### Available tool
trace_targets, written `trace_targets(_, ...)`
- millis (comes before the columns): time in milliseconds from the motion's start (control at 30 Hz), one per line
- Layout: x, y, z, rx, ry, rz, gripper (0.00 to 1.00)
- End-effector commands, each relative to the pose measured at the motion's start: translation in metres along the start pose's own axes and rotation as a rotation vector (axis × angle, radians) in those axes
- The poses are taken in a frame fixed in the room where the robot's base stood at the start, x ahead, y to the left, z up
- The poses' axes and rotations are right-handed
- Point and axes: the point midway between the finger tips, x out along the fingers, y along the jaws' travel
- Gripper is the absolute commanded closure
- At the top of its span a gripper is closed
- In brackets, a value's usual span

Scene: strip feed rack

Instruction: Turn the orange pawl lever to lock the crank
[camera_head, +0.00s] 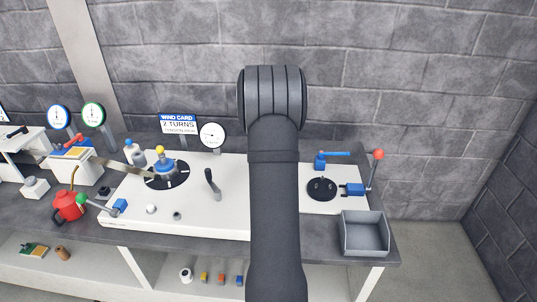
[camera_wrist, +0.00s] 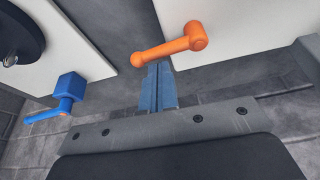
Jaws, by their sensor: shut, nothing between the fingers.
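The orange pawl lever (camera_wrist: 167,48) shows in the wrist view, with its round hub at the upper right and a ball end at the lower left. In the head view my arm hides it. My gripper (camera_wrist: 157,68) is shut and empty, its blue fingers together. The fingertips appear just beside the lever's arm, near the ball end; I cannot tell whether they touch it. In the head view the gripper is hidden behind my arm. A crank with a yellow knob (camera_head: 160,150) stands on a black dial (camera_head: 180,181) on the white panel.
A blue lever (camera_wrist: 68,100) is left of the fingers in the wrist view and also shows in the head view (camera_head: 335,154). A red-knobbed lever (camera_head: 377,156), a black disc (camera_head: 321,188) and a grey bin (camera_head: 365,248) are at right. A red can (camera_head: 68,206) stands at left.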

Motion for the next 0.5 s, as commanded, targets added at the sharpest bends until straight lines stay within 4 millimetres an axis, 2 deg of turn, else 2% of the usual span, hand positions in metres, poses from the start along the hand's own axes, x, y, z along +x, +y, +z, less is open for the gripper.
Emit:
trace_targets(267,-0.001,0.000,0.004,0.072,-0.001,0.026,1.00)
trace_targets(500,-0.004,-0.001,0.012,0.225,-0.002,0.082,1.00)
